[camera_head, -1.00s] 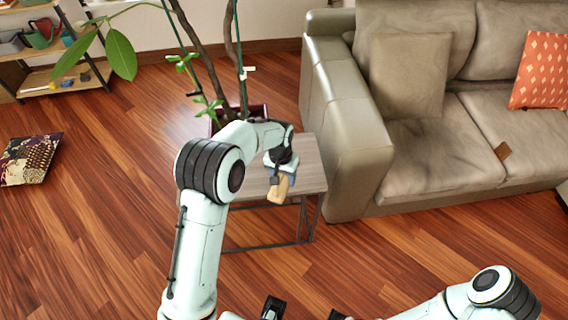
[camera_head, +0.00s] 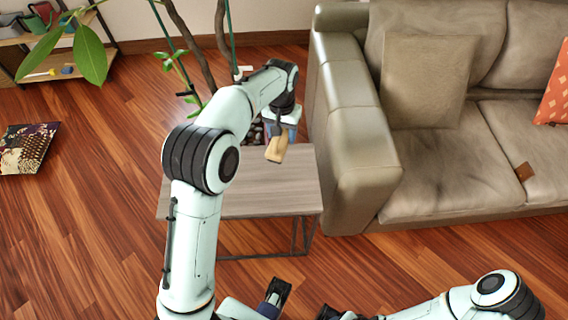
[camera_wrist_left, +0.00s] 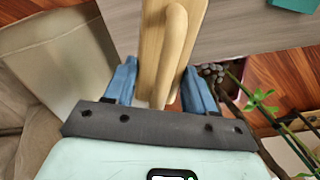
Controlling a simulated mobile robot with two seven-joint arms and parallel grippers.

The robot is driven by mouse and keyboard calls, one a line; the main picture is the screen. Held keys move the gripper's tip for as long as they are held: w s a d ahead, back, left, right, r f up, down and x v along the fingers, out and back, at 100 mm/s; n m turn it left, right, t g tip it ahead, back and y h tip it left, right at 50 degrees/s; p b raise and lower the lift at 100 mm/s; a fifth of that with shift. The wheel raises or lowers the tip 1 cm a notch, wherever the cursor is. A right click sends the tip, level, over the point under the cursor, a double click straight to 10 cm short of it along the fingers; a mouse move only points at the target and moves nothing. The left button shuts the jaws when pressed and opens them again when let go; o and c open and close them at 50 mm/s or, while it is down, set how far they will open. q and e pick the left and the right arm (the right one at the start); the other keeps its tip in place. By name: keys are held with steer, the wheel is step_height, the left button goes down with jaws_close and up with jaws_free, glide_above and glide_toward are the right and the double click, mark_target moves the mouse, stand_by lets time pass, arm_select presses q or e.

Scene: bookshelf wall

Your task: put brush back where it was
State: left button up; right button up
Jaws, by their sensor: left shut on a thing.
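The brush (camera_head: 275,149), with a pale wooden body, is in my left gripper (camera_head: 281,134). In the head view it is above the far right part of the small grey table (camera_head: 265,193), apparently clear of the top. In the left wrist view, the brush (camera_wrist_left: 172,45) runs up between the two blue fingers of the left gripper (camera_wrist_left: 160,88), with the tabletop (camera_wrist_left: 245,28) behind it. The gripper is shut on it. The bristles cannot be made out. My right arm comes in at the lower right; dark gripper-like parts show at the bottom edge, but its jaws are unclear.
A grey sofa (camera_head: 345,130) stands close to the table's right side. A potted plant (camera_head: 205,45) rises behind the table; its pot is partly hidden by my arm. A teal object (camera_wrist_left: 294,4) shows at the wrist view's top right.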

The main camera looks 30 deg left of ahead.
mark_target(282, 142)
arm_select(q)
step_height(282, 142, down, 16)
steer(key=shift+f+b, duration=0.15)
steer(key=shift+b, duration=0.75)
steer(key=shift+s+f, duration=0.1)
steer(key=o, duration=1)
step_height(282, 142, up, 12)
steer(key=shift+r+p, duration=0.1)
steer(key=shift+p, duration=0.65)
